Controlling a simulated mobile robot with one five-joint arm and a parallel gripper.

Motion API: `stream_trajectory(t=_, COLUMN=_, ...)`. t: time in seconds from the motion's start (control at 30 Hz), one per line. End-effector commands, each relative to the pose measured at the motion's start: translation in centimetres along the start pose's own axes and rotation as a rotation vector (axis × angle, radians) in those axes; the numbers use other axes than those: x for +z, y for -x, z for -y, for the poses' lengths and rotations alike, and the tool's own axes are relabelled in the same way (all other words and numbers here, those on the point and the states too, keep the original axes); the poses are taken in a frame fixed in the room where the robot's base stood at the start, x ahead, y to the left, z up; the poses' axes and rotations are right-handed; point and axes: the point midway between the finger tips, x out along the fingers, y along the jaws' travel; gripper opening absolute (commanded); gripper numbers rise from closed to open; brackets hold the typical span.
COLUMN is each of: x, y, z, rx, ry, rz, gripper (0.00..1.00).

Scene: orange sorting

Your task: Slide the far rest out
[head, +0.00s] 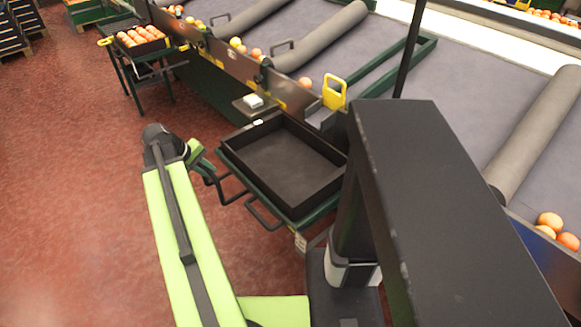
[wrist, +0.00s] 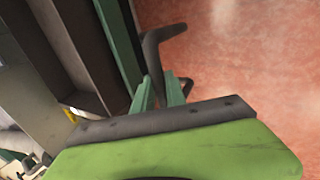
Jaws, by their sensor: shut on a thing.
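A black empty tray (head: 343,160) sits on a green stand (head: 232,160) beside the belt. Two dark bar handles stick out from the stand's aisle side. The far handle (head: 211,180), on the far rest, is at my gripper (head: 203,163); the near handle (head: 262,216) is apart from it. In the wrist view my gripper (wrist: 158,94) has its two green fingers shut on the far handle (wrist: 152,52), whose bent bar rises between and beyond them. The rest's body under the tray is mostly hidden.
The grey sorting belt (head: 400,117) with rollers runs along the right, with a yellow handle (head: 335,94) on its edge. Another stand holds a tray of oranges (head: 139,38) farther back. The red floor (head: 80,130) to the left is clear.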

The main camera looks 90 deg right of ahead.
Motion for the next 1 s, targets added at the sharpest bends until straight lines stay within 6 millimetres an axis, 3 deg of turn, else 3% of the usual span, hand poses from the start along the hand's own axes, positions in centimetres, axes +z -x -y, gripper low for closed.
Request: stream_trajectory(t=1.0, x=-0.1, y=2.6, z=4.7, rx=-0.001, ry=0.003, rz=-0.004, gripper=0.0)
